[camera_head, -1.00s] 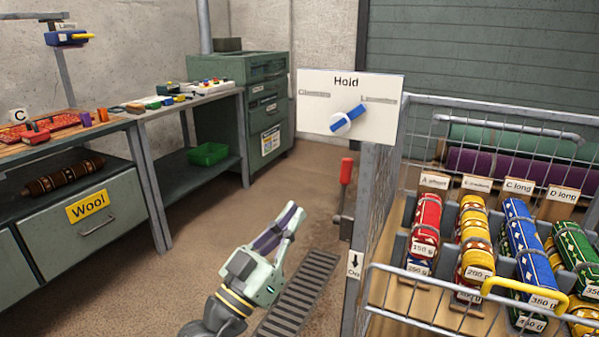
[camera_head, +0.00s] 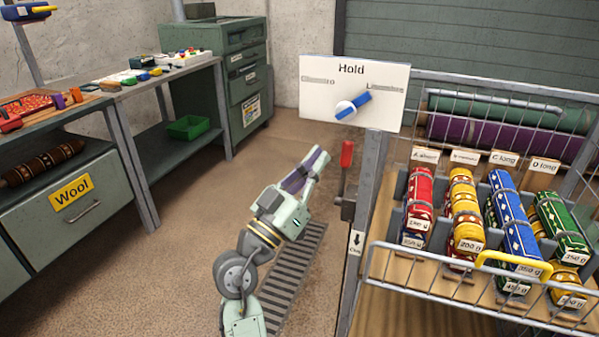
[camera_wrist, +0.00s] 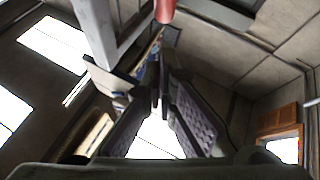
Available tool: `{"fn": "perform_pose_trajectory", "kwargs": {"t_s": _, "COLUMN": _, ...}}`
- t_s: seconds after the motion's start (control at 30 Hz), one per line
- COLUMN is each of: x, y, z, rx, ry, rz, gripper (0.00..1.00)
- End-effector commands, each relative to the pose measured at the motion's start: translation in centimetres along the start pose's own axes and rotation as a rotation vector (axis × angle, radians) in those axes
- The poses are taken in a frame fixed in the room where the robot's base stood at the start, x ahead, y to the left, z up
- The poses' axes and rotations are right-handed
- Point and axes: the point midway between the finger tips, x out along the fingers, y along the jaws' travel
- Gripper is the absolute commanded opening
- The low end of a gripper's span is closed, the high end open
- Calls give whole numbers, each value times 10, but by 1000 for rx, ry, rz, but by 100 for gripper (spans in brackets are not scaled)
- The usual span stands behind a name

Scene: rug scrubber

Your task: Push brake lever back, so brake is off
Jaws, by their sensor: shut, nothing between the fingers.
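The brake lever has a red handle (camera_head: 346,154) and stands upright on a dark bracket at the left side of the wire cart's post. Its red end also shows at the top of the wrist view (camera_wrist: 164,10). My gripper (camera_head: 322,158) is shut and empty, just left of the red handle in the head view, with a small gap seeming to lie between them. In the wrist view my fingers (camera_wrist: 160,88) come together below the red end. Whether they touch the lever cannot be told.
The wire cart (camera_head: 440,265) holds several coloured rolls at the right. A white "Hold" sign (camera_head: 350,85) with a blue pointer stands above the lever. A floor grate (camera_head: 295,275) lies below my arm. A workbench with a "Wool" drawer (camera_head: 85,200) is at left; floor between is clear.

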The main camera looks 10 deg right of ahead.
Motion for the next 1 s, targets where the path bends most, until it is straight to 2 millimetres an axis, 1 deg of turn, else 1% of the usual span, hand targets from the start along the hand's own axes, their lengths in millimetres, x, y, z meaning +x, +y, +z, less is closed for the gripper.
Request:
{"fn": "perform_pose_trajectory", "kwargs": {"t_s": 0.03, "x": 11, "y": 1, "z": 1, "rx": -5, "ry": -2, "rz": 1, "gripper": 0}}
{"fn": "perform_pose_trajectory", "kwargs": {"t_s": 0.1, "x": 17, "y": 0, "z": 11, "rx": -5, "ry": -2, "rz": 0, "gripper": 0}}
{"fn": "perform_pose_trajectory", "kwargs": {"t_s": 0.23, "x": 26, "y": 0, "z": 22, "rx": -3, "ry": -1, "rz": -1, "gripper": 0}}
{"fn": "perform_pose_trajectory", "kwargs": {"t_s": 0.4, "x": 30, "y": 0, "z": 28, "rx": 0, "ry": 0, "rz": -1, "gripper": 0}}
{"fn": "perform_pose_trajectory", "kwargs": {"t_s": 0.77, "x": 31, "y": -1, "z": 30, "rx": 1, "ry": 0, "rz": 0, "gripper": 0}}
{"fn": "perform_pose_trajectory", "kwargs": {"t_s": 0.87, "x": 34, "y": -4, "z": 35, "rx": 3, "ry": 1, "rz": 2, "gripper": 0}}
{"fn": "perform_pose_trajectory", "kwargs": {"t_s": 1.0, "x": 44, "y": -9, "z": 42, "rx": 3, "ry": 2, "rz": 3, "gripper": 0}}
